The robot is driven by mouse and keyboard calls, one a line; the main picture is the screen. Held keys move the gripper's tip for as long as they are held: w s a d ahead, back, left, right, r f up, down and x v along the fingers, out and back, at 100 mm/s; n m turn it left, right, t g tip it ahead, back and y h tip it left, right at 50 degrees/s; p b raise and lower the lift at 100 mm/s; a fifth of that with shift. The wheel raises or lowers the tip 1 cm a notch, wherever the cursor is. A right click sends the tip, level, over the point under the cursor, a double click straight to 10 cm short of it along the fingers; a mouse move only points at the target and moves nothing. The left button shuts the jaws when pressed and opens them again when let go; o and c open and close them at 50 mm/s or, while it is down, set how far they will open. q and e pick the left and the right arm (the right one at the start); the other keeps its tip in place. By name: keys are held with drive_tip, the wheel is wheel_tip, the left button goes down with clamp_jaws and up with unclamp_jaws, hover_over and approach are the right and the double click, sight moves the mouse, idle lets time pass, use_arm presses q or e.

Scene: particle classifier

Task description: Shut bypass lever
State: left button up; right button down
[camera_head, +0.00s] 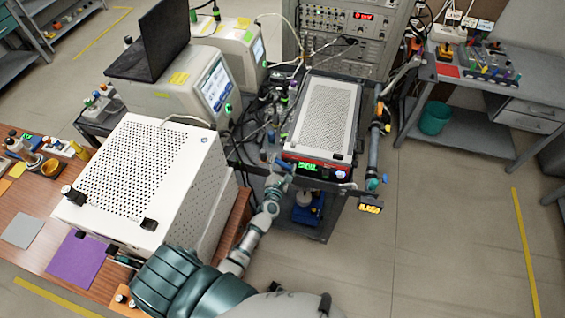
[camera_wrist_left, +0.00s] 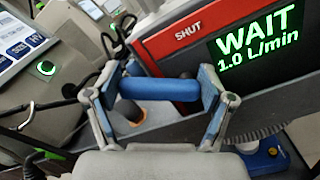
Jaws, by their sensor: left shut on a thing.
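The bypass lever's blue handle (camera_wrist_left: 160,90) lies across the middle of the left wrist view, level, between my two fingers. My left gripper (camera_head: 277,180) is shut on this handle at the front of the white perforated instrument (camera_head: 325,112). The red SHUT label (camera_wrist_left: 188,32) is above and to the right of the handle. The green display (camera_wrist_left: 255,45) beside it reads WAIT, 1.0 L/min. In the head view the handle is too small to tell apart clearly from the gripper. My right gripper is not in view.
A large white perforated box (camera_head: 150,180) stands on the wooden bench left of my arm. Tubes and cables crowd the instrument's left side, and a vertical pipe (camera_head: 374,150) stands at its right. A blue device (camera_head: 308,208) sits on the shelf below. The floor at right is clear.

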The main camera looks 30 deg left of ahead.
use_arm(q)
drive_tip(key=shift+d+m, duration=0.1)
drive_tip(key=shift+m, duration=0.2)
drive_tip(key=o, duration=1)
drive_tip(key=shift+s, duration=0.1)
drive_tip(key=v, duration=1.1)
drive_tip(key=shift+s+d, duration=0.1)
drive_tip(key=shift+s, duration=0.25)
